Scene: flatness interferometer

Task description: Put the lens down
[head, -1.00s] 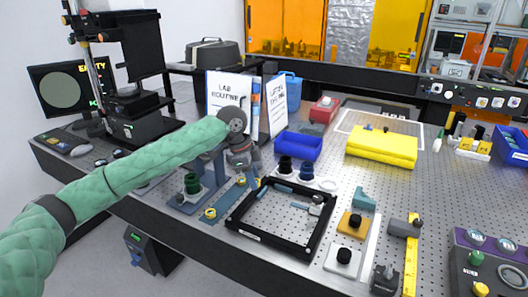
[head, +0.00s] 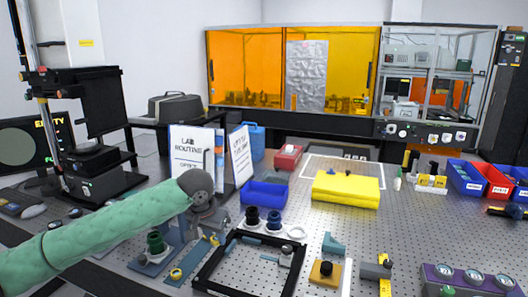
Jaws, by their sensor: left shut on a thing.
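My left gripper (head: 212,228) comes in on the green-sleeved arm and points down beside the left rear corner of the black frame (head: 208,268). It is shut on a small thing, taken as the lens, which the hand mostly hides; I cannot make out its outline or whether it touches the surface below. Two dark round pieces (head: 252,217) stand on white rings behind the frame, with an empty white ring (head: 296,232) to their right. My right gripper is not in view.
A dark green piece (head: 155,243) stands on a blue-grey mount left of the gripper. A blue bin (head: 264,194), white lab signs (head: 192,152) and a yellow folded cloth (head: 346,190) stand behind.

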